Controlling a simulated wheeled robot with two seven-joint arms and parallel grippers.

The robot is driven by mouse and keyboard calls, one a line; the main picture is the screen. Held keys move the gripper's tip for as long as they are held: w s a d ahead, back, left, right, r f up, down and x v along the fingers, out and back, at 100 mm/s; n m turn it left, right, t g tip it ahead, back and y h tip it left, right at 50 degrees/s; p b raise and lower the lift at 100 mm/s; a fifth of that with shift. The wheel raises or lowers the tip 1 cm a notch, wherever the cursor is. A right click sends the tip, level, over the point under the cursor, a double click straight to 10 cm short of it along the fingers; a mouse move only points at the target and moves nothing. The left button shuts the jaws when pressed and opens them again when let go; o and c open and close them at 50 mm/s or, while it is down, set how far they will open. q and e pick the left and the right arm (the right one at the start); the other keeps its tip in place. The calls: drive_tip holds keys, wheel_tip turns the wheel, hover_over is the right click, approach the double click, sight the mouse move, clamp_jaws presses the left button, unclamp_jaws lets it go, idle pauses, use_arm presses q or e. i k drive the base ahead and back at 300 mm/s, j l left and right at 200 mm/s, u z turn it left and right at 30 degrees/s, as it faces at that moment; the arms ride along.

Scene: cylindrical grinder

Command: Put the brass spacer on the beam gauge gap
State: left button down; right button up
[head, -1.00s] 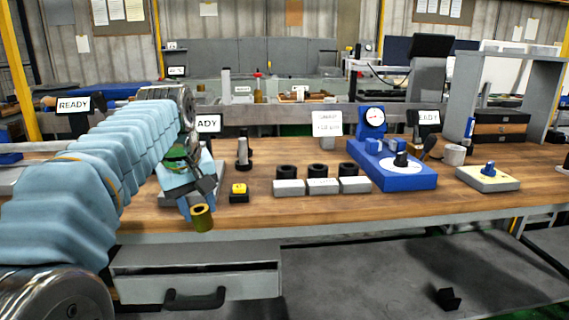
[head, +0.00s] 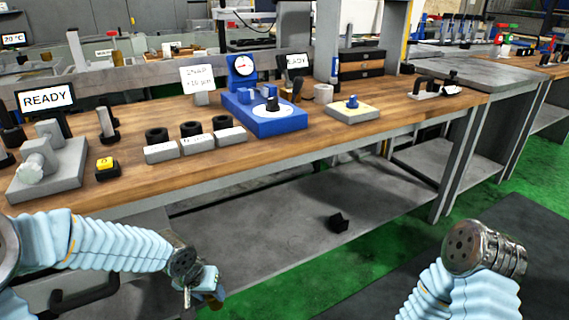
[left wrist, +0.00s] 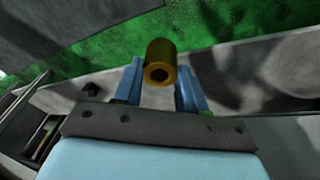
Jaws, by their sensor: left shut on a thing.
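The brass spacer (left wrist: 160,62), a short hollow cylinder, sits between the two blue fingers of my left gripper (left wrist: 160,84) in the left wrist view. My left gripper is shut on it. In the head view my left gripper (head: 207,288) hangs low in front of the bench, below the top, with the spacer (head: 215,297) dark and partly hidden. A blue gauge stand (head: 285,124) with a round dial and small blue blocks stands on the bench, up and right of the gripper. It looks like the beam gauge; its gap is too small to make out. My right gripper is out of view.
On the wooden bench top (head: 300,150) stand grey blocks (head: 196,142) with black rings behind, a yellow-topped block (head: 107,167), a grey fixture (head: 60,170) and a pale-yellow plate (head: 352,110). A small black piece (head: 339,222) lies on the lower shelf. My right forearm is at lower right.

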sight(436, 90)
drive_tip(key=i+l, duration=0.2)
drive_tip(key=l, duration=0.15)
drive_tip(key=i+l, duration=0.2)
drive_tip(key=l, duration=0.2)
drive_tip(key=i+l, duration=0.15)
drive_tip(key=l, duration=0.2)
drive_tip(key=i+l, duration=0.2)
drive_tip(key=l, duration=0.2)
drive_tip(key=i+l, duration=0.2)
drive_tip(key=l, duration=0.15)
drive_tip(key=i+l, duration=0.2)
drive_tip(key=l, duration=0.2)
drive_tip(key=z, duration=0.05)
